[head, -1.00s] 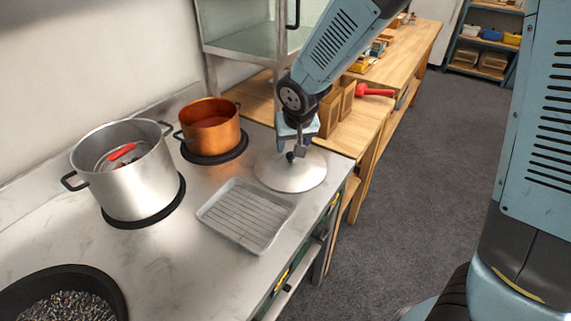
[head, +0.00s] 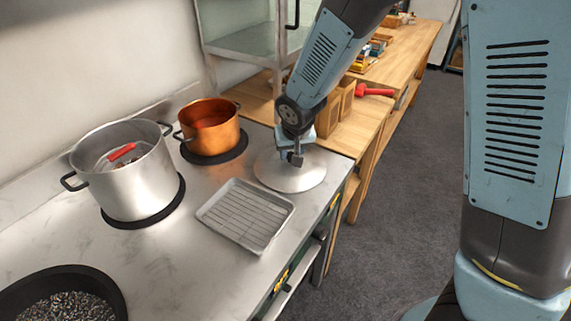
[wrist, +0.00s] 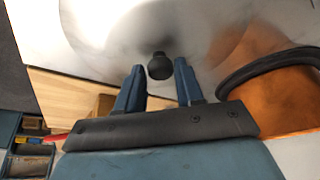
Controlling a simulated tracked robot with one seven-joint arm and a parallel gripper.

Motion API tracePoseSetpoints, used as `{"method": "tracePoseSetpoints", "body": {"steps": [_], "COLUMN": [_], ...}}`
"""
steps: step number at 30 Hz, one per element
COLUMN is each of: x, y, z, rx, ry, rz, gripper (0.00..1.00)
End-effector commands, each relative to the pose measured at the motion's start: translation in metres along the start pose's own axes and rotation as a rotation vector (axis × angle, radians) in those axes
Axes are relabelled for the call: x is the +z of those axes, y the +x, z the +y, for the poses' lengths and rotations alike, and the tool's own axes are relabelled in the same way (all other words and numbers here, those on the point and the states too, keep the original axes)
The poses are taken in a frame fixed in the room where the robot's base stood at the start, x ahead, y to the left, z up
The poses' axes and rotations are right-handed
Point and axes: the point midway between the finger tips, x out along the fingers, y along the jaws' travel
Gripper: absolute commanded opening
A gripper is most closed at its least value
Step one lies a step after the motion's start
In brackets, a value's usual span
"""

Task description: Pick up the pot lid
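The pot lid (head: 284,175) is a shallow silver dome lying on the steel counter, right of the wire-rack tray. In the wrist view the lid (wrist: 110,25) fills the top, with its round black knob (wrist: 160,67) just beyond and between my fingertips. My gripper (head: 294,160) is above the middle of the lid in the head view, where it hides the knob. In the wrist view my gripper (wrist: 160,78) is open, its two blue fingers apart with gaps to either side of the knob.
A silver pot (head: 140,185) with a red-handled thing inside and a copper pot (head: 222,134) stand on black burners. A rack tray (head: 210,208) lies left of the lid. A black pan (head: 105,280) is at front left. A wooden bench (head: 368,130) adjoins behind.

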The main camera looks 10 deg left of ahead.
Motion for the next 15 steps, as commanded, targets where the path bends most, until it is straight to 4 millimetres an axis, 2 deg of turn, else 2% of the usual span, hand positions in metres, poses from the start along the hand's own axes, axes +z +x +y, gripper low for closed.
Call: {"method": "tracePoseSetpoints", "body": {"steps": [2, 11, 15], "x": [0.0000, 0.0000, 0.0000], "y": [-0.0001, -0.0001, -0.0001], "z": [-0.0001, -0.0003, -0.0003], "rx": [0.000, 0.000, 0.000], "ry": [0.000, 0.000, -0.001], "rz": [0.000, 0.000, 0.000], "gripper": [0.29, 0.00, 0.00]}}
